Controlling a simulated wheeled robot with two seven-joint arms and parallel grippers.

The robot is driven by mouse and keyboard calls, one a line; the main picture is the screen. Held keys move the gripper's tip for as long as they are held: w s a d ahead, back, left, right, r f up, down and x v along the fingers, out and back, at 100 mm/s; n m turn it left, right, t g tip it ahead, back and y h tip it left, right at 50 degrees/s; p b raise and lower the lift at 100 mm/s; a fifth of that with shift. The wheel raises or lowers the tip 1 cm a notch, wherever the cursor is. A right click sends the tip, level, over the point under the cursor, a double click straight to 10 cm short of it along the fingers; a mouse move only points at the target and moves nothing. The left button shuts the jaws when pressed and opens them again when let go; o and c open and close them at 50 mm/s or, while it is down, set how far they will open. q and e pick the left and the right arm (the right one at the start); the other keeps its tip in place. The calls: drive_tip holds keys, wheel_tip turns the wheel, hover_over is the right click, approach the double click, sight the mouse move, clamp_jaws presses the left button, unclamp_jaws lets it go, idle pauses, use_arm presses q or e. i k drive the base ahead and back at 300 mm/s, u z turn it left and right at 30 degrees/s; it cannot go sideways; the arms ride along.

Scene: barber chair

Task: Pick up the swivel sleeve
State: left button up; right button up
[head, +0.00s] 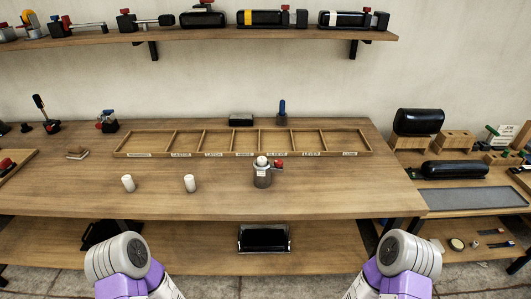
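Near the middle front of the wooden bench (330,195) stands an upright grey metal cylinder (262,179) with a pale round top and a red-ended part at its right side. Two small white upright cylinders (128,183) and (190,183) stand to its left, apart from each other. I cannot tell for sure which of these is the swivel sleeve. Only rounded links of my two arms show at the bottom left and bottom right. Neither gripper is in view.
A shallow divided wooden tray (240,154) with labelled, empty compartments lies behind the cylinders. Small tools stand along the bench's back. A wall shelf (100,41) holds several mechanisms. A lower shelf (190,240) holds a dark tray (263,240). A side table with black rolls stands right.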

sight(261, 175)
drive_tip(key=u, duration=0.55)
drive_tip(key=k, duration=0.65)
drive_tip(key=u, duration=0.85)
drive_tip(key=i, duration=0.8)
drive_tip(key=z, duration=0.75)
drive_tip(key=i, duration=0.6)
drive_tip(key=z, duration=0.7)
